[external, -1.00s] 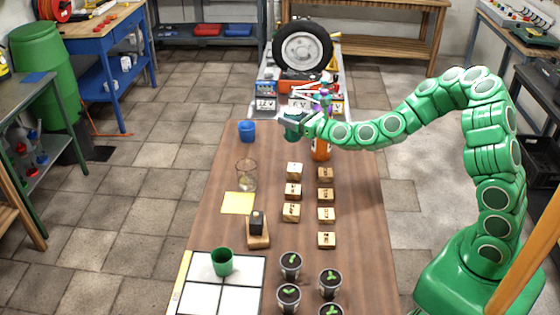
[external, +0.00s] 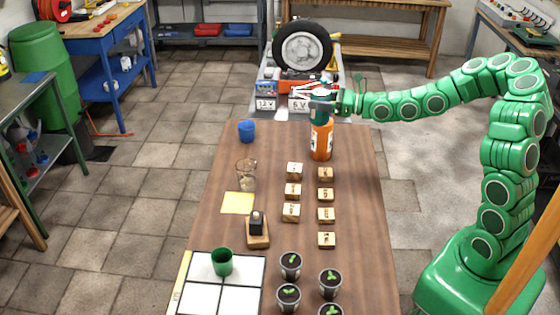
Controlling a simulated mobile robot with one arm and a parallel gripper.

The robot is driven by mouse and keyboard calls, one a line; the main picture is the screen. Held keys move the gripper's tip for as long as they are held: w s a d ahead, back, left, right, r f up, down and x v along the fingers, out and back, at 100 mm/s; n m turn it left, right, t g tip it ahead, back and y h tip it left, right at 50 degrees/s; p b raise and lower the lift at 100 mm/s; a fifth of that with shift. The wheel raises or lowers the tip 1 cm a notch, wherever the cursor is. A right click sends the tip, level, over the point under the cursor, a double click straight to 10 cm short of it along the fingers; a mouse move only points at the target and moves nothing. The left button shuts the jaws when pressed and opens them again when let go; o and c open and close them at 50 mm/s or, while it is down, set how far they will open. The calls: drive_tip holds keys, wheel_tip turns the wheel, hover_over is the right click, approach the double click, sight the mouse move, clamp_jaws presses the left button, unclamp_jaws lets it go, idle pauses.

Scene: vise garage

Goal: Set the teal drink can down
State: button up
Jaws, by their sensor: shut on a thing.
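My gripper (external: 324,99) is at the far end of the wooden table, shut on the teal drink can (external: 320,115). The can looks about upright and its upper part is partly covered by the fingers. In the picture it lies right above the orange bottle (external: 321,142), overlapping its upper part. I cannot tell whether the can touches the bottle or is in front of or behind it. The can appears held above the table (external: 222,178).
A blue cup (external: 246,131) and a clear glass (external: 246,175) stand to the left. Several wooden blocks (external: 294,170) lie nearer, with potted seedlings (external: 291,265) at the front. A green cup (external: 222,262) stands on a white grid (external: 200,298). The table's far left has bare wood.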

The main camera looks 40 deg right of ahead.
drive_tip(key=s+d+f+n+g+y, duration=0.1)
drive_tip(key=s+f+n+g+y, duration=0.2)
drive_tip(key=s, duration=0.6)
drive_tip(key=s+d+f+n+g+y, duration=0.1)
drive_tip(key=s+f+n+g+y, duration=0.3)
drive_tip(key=s, duration=0.6)
drive_tip(key=s+d+f+n+g, duration=0.2)
drive_tip(key=s+g, duration=0.3)
drive_tip(key=s, duration=0.4)
drive_tip(key=shift+w+a+f, duration=0.15)
drive_tip(key=shift+w+f, duration=2)
drive_tip(key=shift+w, duration=0.05)
drive_tip(key=shift+w+a+f, duration=0.2)
drive_tip(key=shift+w+f, duration=2)
drive_tip(key=shift+w, duration=0.05)
drive_tip(key=shift+w+a+f, duration=0.15)
drive_tip(key=shift+w+f, duration=2)
drive_tip(key=shift+w, duration=0.05)
drive_tip(key=shift+f, duration=0.15)
drive_tip(key=o, duration=1.3)
drive_tip(key=shift+c, duration=0.2)
